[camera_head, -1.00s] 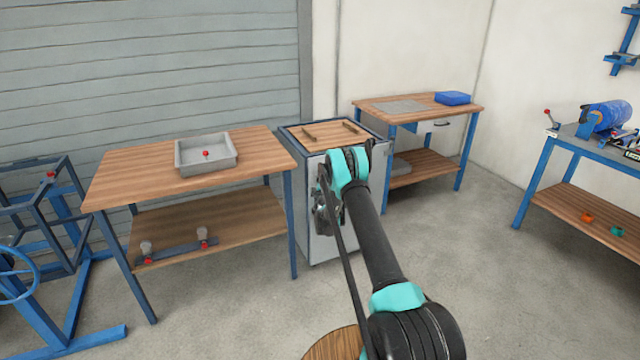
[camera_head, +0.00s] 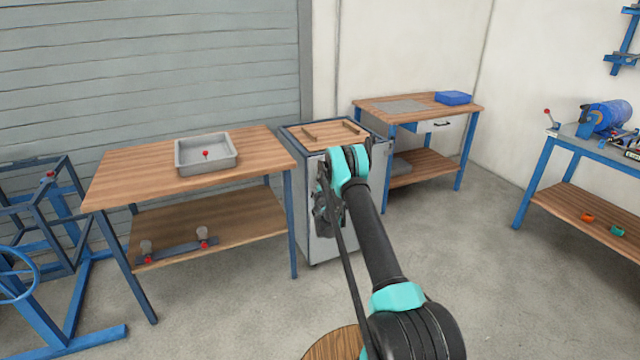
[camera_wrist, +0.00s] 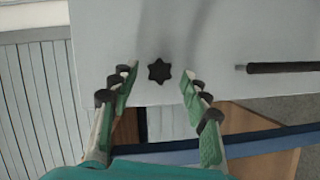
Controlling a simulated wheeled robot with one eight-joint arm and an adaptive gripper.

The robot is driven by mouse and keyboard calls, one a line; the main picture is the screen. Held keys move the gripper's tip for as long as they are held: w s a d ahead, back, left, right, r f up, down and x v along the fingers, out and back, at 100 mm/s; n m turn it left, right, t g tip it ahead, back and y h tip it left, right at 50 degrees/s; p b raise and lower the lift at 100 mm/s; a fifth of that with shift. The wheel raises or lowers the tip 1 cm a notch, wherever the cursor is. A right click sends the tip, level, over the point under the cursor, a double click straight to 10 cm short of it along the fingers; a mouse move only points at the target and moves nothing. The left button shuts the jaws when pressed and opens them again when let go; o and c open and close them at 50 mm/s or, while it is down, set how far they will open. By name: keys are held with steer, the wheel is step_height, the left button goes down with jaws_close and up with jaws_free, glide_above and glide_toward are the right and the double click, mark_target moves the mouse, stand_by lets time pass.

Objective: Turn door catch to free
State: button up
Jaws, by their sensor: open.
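The door catch looks like a dark star-shaped knob (camera_wrist: 159,71) on the pale grey cabinet door (camera_wrist: 210,35) in the wrist view. My gripper (camera_wrist: 157,80) is open, with one finger on each side of the knob and a visible gap to both. I cannot tell how far the fingers are in depth from the door. In the head view my gripper (camera_head: 326,212) is at the front of the cabinet (camera_head: 299,205), and my arm hides the knob and much of the door.
A dark bar handle (camera_wrist: 285,67) is on the door, right of the knob in the wrist view. A wooden bench (camera_head: 120,178) with a grey tray (camera_head: 188,165) stands left of the cabinet. Another bench (camera_head: 420,112) stands to its right. Floor at the front right is clear.

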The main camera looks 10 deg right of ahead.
steer(key=s+r, duration=0.1)
steer(key=s, duration=0.9)
steer(key=shift+s+a, duration=0.3)
steer(key=shift+a, duration=0.05)
steer(key=s+d+r+m+g+h, duration=0.25)
steer(key=s+d+r+m, duration=0.3)
steer(key=r, duration=0.55)
steer(key=s+d+r+m+g, duration=0.2)
steer(key=s+r, duration=0.1)
steer(key=s, duration=0.5)
steer(key=s+d+r+m+g, duration=0.2)
steer(key=s+d+r, duration=0.15)
steer(key=s, duration=0.35)
steer(key=s+a+f+m+g+y, duration=0.2)
steer(key=s+g, duration=0.1)
steer(key=s, duration=1.5)
steer(key=s+a+f+m+g+y, duration=0.1)
steer(key=s+a+m+g, duration=0.2)
steer(key=s, duration=1.6)
steer(key=shift+a+f+y, duration=0.25)
steer(key=shift+f+y, duration=0.1)
